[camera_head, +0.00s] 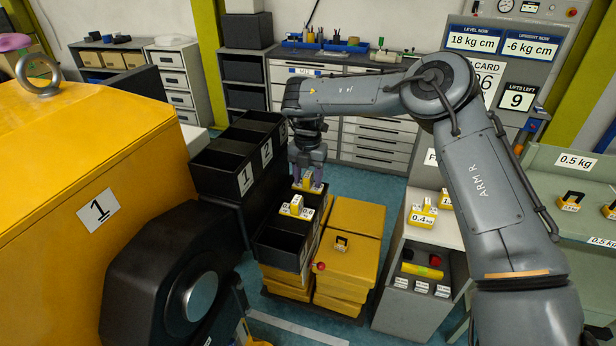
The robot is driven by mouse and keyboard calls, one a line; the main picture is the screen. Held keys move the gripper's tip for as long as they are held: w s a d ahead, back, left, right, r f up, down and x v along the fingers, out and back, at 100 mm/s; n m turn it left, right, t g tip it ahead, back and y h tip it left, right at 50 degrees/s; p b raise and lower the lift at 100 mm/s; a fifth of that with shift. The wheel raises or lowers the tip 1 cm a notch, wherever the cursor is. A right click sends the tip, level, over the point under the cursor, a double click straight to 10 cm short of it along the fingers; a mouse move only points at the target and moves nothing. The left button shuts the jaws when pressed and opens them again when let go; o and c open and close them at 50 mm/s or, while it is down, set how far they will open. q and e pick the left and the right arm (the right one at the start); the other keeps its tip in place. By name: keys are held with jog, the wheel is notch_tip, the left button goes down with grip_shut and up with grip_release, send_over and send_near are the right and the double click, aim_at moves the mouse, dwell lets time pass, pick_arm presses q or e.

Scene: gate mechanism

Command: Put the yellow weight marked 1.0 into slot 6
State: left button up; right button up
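My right gripper (308,182) points down over the far end of the right-hand row of black bins. A yellow weight (308,185) shows between its purplish fingers. I cannot tell whether the fingers press on it, and its marking is not readable. Another yellow weight (296,206) with white labels, one reading about 0.6, sits in the middle of that row. The near bin (283,243) of the row looks empty. No number 6 is readable on these bins. My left gripper is not in view.
Black bins marked 1 and 2 (246,177) stand left of the row. A 0.4 kg weight (423,213) stands on the grey cabinet. A large yellow block (90,150) fills the left.

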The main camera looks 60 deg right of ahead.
notch_tip(320, 180, up, 12)
jog(key=p, duration=0.1)
jog(key=shift+r+p, duration=0.15)
jog(key=shift+p, duration=0.2)
dwell(0.4)
dwell(0.5)
